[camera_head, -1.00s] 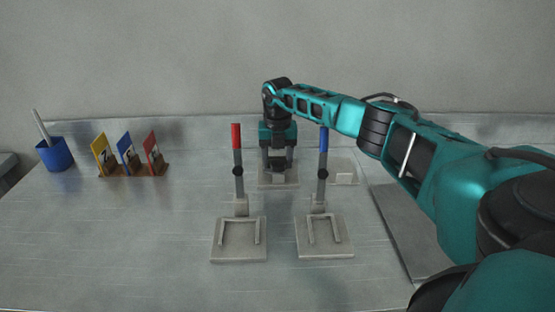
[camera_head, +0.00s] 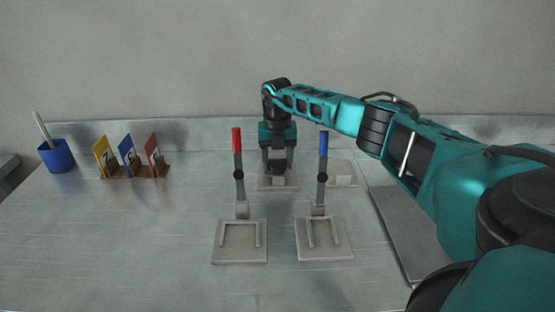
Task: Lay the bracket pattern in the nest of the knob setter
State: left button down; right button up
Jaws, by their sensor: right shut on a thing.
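My right gripper (camera_head: 278,165) reaches down at the back middle of the bench, over a pale grey plate (camera_head: 264,186). It is shut on a small pale grey piece (camera_head: 279,181), mostly hidden by the fingers; I cannot tell for sure that this is the bracket pattern. Two similar grey fixtures stand in front, each with a flat base and a raised open-ended frame: one with a red-tipped lever (camera_head: 237,140), base at left (camera_head: 239,257), one with a blue-tipped lever (camera_head: 323,142), base at right (camera_head: 325,254). Both frames look empty. I cannot tell which is the knob setter. My left gripper is out of view.
Another grey plate with a small block (camera_head: 343,180) stands right of my gripper. A flat grey panel (camera_head: 398,235) lies under my right arm. At left are a blue cup (camera_head: 57,156) with a stick and a rack (camera_head: 138,172) of coloured cards.

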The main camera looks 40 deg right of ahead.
jog(key=shift+r, duration=0.45)
jog(key=shift+d, duration=0.1)
jog(key=shift+p, duration=0.45)
dwell(0.5)
jog(key=shift+f, duration=0.2)
dwell(0.6)
jog(key=shift+f+b, duration=0.7)
jog(key=shift+f, duration=0.15)
jog(key=shift+f, duration=0.3)
jog(key=o, duration=1.1)
jog(key=shift+s+f, duration=0.1)
jog(key=shift+s, duration=0.05)
